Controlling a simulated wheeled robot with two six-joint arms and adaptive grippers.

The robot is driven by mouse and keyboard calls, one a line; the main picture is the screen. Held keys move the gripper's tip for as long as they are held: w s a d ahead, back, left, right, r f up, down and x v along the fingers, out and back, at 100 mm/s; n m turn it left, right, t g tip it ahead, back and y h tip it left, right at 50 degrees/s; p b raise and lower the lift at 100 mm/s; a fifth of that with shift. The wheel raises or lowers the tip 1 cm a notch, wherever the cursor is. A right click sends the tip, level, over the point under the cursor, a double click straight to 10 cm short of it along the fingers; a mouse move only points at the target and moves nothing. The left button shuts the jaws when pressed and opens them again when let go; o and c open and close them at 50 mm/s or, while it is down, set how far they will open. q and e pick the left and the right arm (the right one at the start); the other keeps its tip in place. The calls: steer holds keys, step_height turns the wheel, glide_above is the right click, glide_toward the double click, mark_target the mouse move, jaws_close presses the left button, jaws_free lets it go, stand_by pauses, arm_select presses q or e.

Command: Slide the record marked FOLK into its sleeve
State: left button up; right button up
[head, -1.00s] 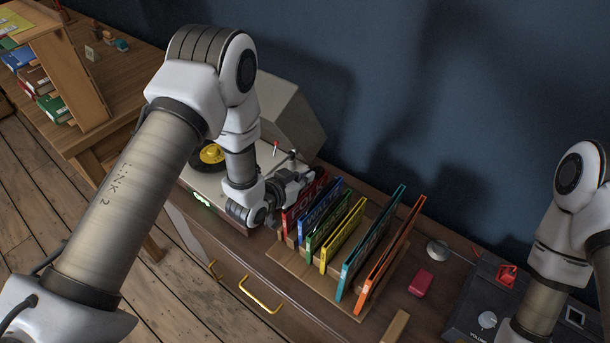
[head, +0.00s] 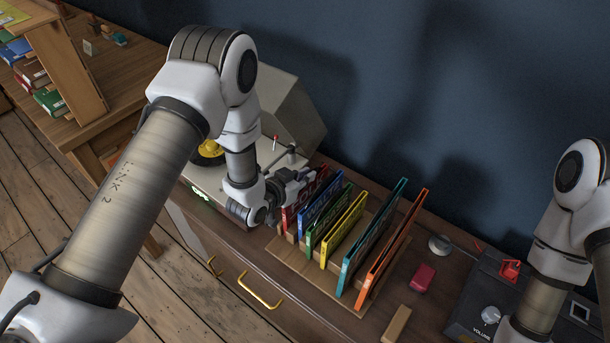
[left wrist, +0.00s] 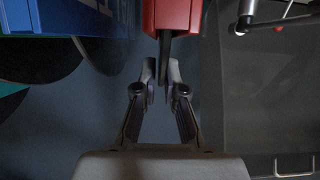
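The red sleeve (head: 291,217) stands at the left end of the row in the rack, with white letters partly hidden. In the left wrist view its red edge (left wrist: 172,14) is at the top. A thin dark record (left wrist: 165,48) sticks out of it edge-on; I cannot read its mark. My left gripper (left wrist: 161,72) has its fingers close together on either side of the record and looks shut on it. In the head view this gripper (head: 303,178) is beside the red sleeve's upper part. My right arm is at the right edge; its gripper is out of view.
The wooden rack (head: 318,284) holds a close row of sleeves, with the blue one (head: 318,210) beside the red. A turntable with a yellow-labelled record (head: 209,150) is on the left. A red block (head: 422,278) and an amplifier (head: 478,305) lie to the right.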

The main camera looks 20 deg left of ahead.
arm_select(q)
steer(key=shift+o, duration=1.1)
steer(key=v, duration=1.2)
